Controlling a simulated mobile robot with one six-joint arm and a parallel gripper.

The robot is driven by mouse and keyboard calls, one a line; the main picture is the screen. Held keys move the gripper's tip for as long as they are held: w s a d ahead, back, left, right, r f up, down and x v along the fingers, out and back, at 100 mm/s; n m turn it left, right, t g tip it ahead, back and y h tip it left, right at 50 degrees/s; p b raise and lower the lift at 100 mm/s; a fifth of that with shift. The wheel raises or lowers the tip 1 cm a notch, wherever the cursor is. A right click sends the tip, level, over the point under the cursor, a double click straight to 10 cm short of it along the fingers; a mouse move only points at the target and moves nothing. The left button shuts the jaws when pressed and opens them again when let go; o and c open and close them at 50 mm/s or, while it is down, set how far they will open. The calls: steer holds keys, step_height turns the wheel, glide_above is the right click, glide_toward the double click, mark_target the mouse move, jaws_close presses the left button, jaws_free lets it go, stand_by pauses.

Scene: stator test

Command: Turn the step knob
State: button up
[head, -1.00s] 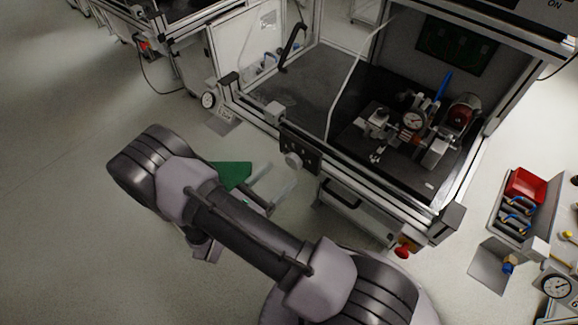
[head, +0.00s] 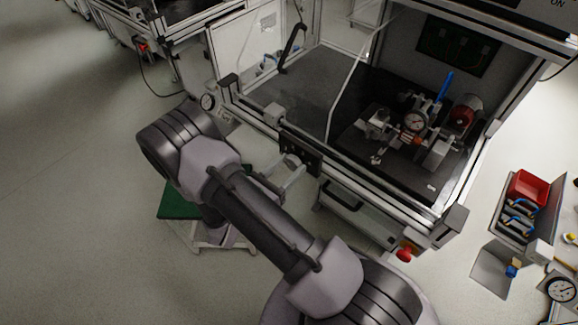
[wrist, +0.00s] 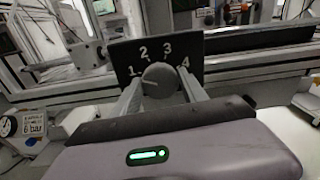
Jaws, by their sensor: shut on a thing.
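The step knob (wrist: 160,76) is a round grey knob on a black plate (wrist: 118,58) marked 1, 2, 3 and 4. In the head view, my gripper (head: 289,170) reaches the black plate (head: 306,158) on the front rail of the test cell. The knob is mostly hidden by the fingers there.
A red knob (head: 405,254) sits on the cell's lower front. A gauge (head: 208,102) is at the cell's left corner; it also shows in the wrist view (wrist: 8,126). A green-topped stand (head: 178,204) is beside my arm. Open floor lies at left.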

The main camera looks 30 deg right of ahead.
steer(key=shift+m, duration=0.3)
steer(key=m, duration=0.3)
steer(key=shift+m, duration=0.3)
steer(key=shift+f+m+b, duration=0.1)
steer(key=shift+m+b, duration=0.3)
steer(key=shift+m, duration=1.8)
steer(key=o, duration=1.4)
steer(key=shift+a, duration=0.1)
